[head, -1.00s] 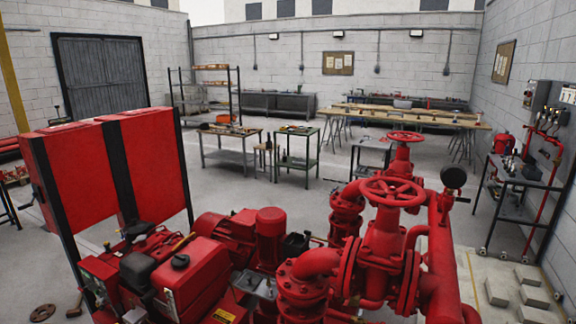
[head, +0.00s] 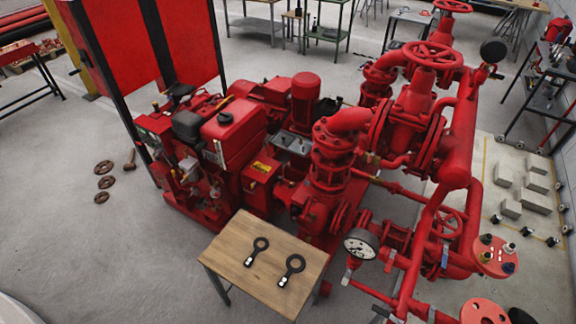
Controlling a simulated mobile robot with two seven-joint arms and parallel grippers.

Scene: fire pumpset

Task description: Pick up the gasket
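I cannot tell which one is the gasket meant. Neither of my grippers is in view.
The red pumpset (head: 230,140) stands right behind the table. Brown rings (head: 106,182) lie on the floor at left. The floor left of the table is clear.

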